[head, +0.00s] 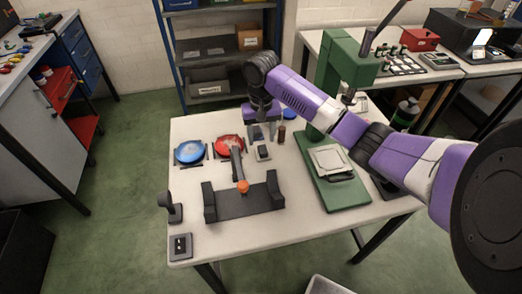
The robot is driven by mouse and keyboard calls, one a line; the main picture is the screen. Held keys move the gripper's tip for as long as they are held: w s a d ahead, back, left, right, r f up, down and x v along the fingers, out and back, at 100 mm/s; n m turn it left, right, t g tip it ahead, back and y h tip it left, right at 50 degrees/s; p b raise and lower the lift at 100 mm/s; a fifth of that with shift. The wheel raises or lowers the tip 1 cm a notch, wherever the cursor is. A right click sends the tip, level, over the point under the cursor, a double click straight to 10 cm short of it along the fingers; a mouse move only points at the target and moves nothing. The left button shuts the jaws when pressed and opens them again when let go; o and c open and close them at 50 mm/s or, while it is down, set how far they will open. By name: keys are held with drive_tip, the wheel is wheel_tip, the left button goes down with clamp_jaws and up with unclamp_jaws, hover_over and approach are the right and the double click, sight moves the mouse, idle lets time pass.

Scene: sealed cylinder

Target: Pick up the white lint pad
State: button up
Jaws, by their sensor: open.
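A white, flat, square piece (330,158) lies on the green base of the press at the right of the table, with a dark edge under its front. It may be the lint pad, but I cannot tell for sure. My gripper (263,132) points down over the back middle of the table, left of the green press and apart from the white piece. Its fingers are open, and I see nothing held between them. A small dark block with a paler top (263,152) sits just in front of the fingers.
A green press (345,65) stands at the back right, partly behind my arm. A blue disc (189,152), a red disc (228,145) and a black cradle (245,205) with an orange knob (242,187) occupy the left and middle. The front right table is clear.

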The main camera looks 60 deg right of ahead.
sight(263, 149)
drive_tip(key=shift+s+d+f+p, duration=0.1)
drive_tip(key=shift+d+f+p, duration=0.1)
drive_tip(key=shift+f, duration=1.2)
drive_tip(key=shift+s+d+f+p, duration=0.1)
drive_tip(key=shift+f+p, duration=0.1)
drive_tip(key=shift+f, duration=1.15)
clamp_jaws()
